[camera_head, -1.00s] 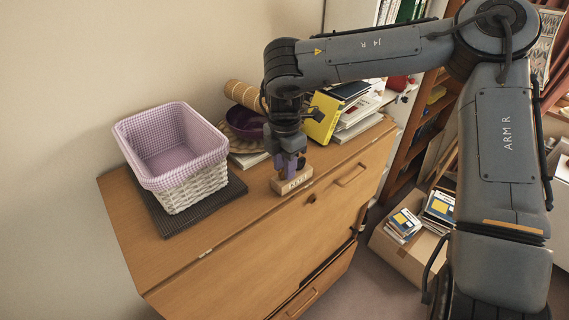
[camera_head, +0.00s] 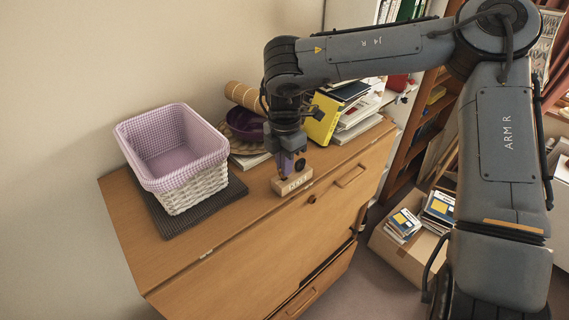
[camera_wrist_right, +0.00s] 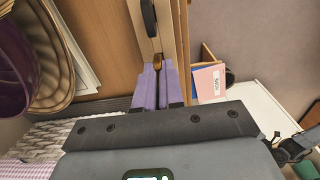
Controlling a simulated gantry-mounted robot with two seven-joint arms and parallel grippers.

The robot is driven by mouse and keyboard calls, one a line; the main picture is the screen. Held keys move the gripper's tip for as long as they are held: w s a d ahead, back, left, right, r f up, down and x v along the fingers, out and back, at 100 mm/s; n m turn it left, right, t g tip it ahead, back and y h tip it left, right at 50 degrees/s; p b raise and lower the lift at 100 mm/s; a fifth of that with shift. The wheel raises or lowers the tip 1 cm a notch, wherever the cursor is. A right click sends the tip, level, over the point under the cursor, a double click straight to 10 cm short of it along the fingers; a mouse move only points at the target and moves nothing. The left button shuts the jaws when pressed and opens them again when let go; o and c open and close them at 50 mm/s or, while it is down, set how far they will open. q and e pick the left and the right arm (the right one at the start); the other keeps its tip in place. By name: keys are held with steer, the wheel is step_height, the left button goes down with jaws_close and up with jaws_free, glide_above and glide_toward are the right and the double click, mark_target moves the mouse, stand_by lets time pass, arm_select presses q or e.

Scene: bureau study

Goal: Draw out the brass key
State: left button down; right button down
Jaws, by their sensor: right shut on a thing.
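A small pale wooden block (camera_head: 293,182) with lettering on its front stands on the bureau top near its front edge. A dark rounded head (camera_head: 300,165) sticks up from it, also seen in the right wrist view (camera_wrist_right: 149,18). My right gripper (camera_head: 286,172) points down at the block. In the right wrist view its purple fingers (camera_wrist_right: 158,72) are shut on the brass key (camera_wrist_right: 157,60), of which only a small brass-coloured bit shows between the tips. I cannot tell whether the key is still in the block.
A lined white basket (camera_head: 190,186) stands on a dark mat (camera_head: 220,203) to the left. Behind the gripper are a purple bowl (camera_head: 245,123), a cardboard tube (camera_head: 243,94), a yellow book (camera_head: 322,119) and stacked books. The bureau's front top is mostly clear.

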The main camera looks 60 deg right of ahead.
steer(key=shift+r+p, duration=1.6)
steer(key=shift+r, duration=0.7)
steer(key=shift+r+p, duration=0.3)
steer(key=shift+r, duration=0.05)
